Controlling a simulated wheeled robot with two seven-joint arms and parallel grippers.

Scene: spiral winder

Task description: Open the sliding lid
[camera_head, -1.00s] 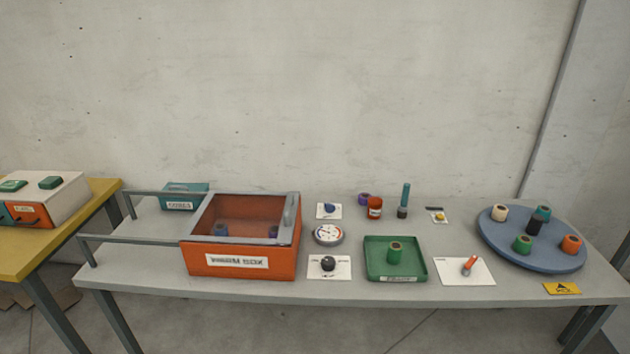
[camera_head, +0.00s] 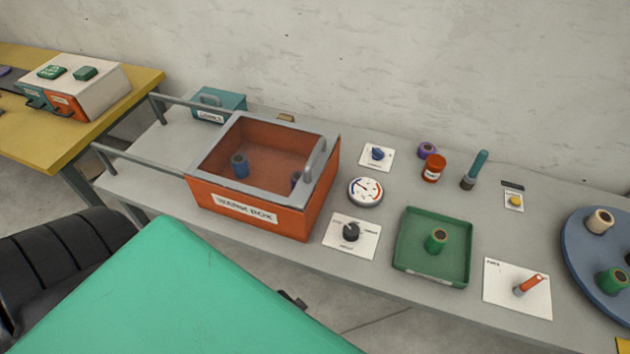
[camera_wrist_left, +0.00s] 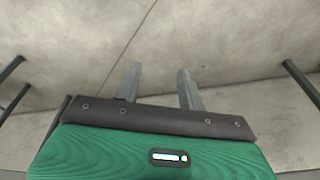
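The orange warm box (camera_head: 252,211) stands on the grey table. Its sliding lid (camera_head: 231,139) is a clear pane in a grey frame and covers the box top. A grey bar handle (camera_head: 315,160) stands at the lid's right side. Blue spools (camera_head: 239,166) show through the pane. Two rails (camera_head: 141,160) run left from the box. In the left wrist view my left gripper (camera_wrist_left: 160,80) has its two fingers apart and nothing between them, with concrete floor and wall beyond. My right gripper is not in view.
Right of the box are a gauge (camera_head: 365,191), a black knob plate (camera_head: 351,236), a green tray (camera_head: 434,270), a lever plate (camera_head: 517,290) and a blue turntable (camera_head: 585,255). A teal box (camera_head: 220,106) stands behind the rails. A yellow table (camera_head: 40,146) is at the left.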

